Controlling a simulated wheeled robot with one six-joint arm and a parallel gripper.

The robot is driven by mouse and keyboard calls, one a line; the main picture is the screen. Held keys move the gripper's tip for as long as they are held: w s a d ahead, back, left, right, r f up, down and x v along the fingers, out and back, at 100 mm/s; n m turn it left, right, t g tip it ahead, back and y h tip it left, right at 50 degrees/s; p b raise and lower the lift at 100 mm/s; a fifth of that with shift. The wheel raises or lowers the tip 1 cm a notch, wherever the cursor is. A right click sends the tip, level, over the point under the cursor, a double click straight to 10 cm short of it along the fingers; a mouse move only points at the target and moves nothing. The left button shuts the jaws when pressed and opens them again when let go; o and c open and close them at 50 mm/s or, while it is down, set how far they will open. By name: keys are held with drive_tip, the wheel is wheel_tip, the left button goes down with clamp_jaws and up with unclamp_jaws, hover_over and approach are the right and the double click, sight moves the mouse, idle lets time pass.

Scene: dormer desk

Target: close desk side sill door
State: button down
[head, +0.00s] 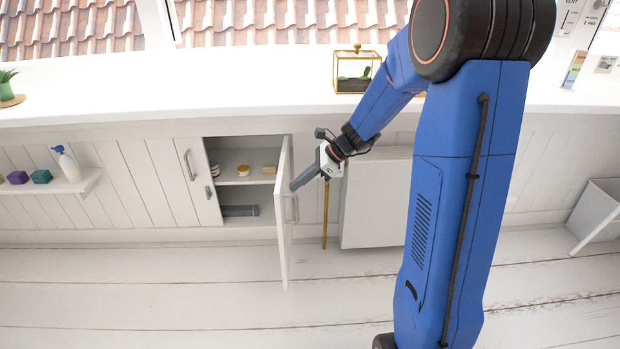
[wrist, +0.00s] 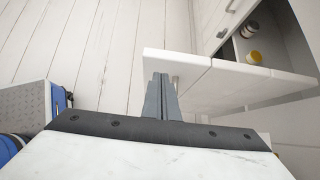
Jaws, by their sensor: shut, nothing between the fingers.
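The sill door (head: 284,200) is a white panel with a bar handle (head: 292,208). It stands open, swung out from the right edge of a low cupboard (head: 240,222) under the sill. My gripper (head: 296,186) is shut and empty, at the door's right, outer face in the head view. In the wrist view the gripper (wrist: 161,84) points at the white door (wrist: 235,78), with its tips close to the panel. I cannot tell whether they touch it.
The cupboard holds small jars (head: 243,170), a yellow item (head: 269,168) and a dark grey cylinder (head: 240,211). A closed door (head: 197,180) is on its left. A light panel (head: 375,205) stands right of my gripper. The plank floor (head: 150,290) in front is clear.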

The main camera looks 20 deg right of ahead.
sight(281, 188)
drive_tip(key=shift+w+a, duration=0.25)
drive_tip(key=shift+a, duration=0.3)
drive_tip(key=shift+w+a, duration=0.2)
drive_tip(key=shift+a, duration=0.35)
drive_tip(key=shift+a, duration=0.1)
drive_tip(key=shift+w+a, duration=0.15)
drive_tip(key=shift+a, duration=0.25)
drive_tip(key=w+a+m+t+h, duration=0.1)
drive_tip(key=w+a+m+t, duration=0.15)
drive_tip(key=w+a, duration=0.35)
drive_tip(key=w+a+m+t+h, duration=0.15)
drive_tip(key=w+a+m, duration=0.25)
drive_tip(key=a, duration=0.4)
drive_tip(key=w+a, duration=0.4)
drive_tip(key=w, duration=0.5)
drive_tip(key=w+a, duration=0.4)
drive_tip(key=w, duration=0.4)
drive_tip(key=shift+w+h, duration=0.35)
drive_tip(key=shift+w, duration=0.05)
